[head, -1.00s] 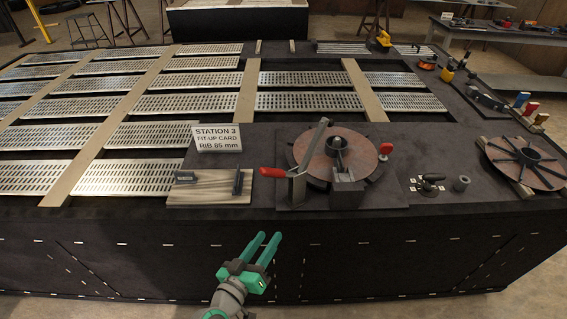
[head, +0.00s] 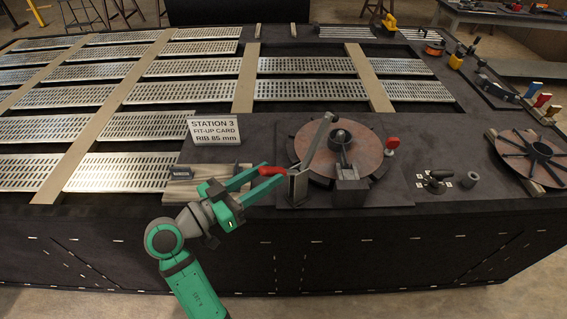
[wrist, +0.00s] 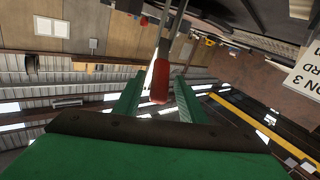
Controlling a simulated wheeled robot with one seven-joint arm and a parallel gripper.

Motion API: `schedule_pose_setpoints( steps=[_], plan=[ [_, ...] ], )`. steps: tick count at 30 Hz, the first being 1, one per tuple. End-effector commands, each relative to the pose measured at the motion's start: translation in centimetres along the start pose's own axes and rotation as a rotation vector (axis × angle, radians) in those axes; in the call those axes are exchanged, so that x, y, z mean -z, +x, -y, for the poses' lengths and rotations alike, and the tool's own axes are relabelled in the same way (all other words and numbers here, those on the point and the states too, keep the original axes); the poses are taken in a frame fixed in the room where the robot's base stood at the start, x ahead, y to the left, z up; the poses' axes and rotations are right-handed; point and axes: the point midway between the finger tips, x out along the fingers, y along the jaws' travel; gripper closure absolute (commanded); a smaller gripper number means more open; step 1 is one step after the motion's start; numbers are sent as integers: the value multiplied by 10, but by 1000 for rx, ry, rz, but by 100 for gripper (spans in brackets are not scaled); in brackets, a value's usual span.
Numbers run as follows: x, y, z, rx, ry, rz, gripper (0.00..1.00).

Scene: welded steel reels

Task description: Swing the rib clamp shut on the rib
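The rib clamp has a red handle (head: 270,170) pointing left and a grey upright post (head: 298,186) at the front left of the reel fixture. A long grey bar (head: 317,140) slants up from the post. My gripper (head: 270,174) is open at the red handle. In the wrist view the red handle (wrist: 160,80) lies between the two green fingers, with gaps visible on both sides. A round reddish-brown reel plate (head: 305,143) with a central hub (head: 339,139) sits behind the clamp. I cannot tell for sure which part is the rib.
A station card (head: 215,130) stands behind my gripper. A wooden board with small metal pieces (head: 184,190) lies to the left, partly behind my arm. A dark block (head: 351,188) stands right of the clamp post. A second red knob (head: 391,144) and a spoked reel (head: 535,155) are farther right.

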Motion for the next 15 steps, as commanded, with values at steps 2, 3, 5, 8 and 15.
schedule_pose_setpoints(
  steps=[2,3,5,8,15],
  plan=[
    [0,15,-1,-2,0,1,63],
    [0,22,0,-2,-1,1,63],
    [0,32,0,-1,-1,1,63],
    [0,45,0,0,0,1,63],
    [0,61,1,4,0,0,63]
  ],
)
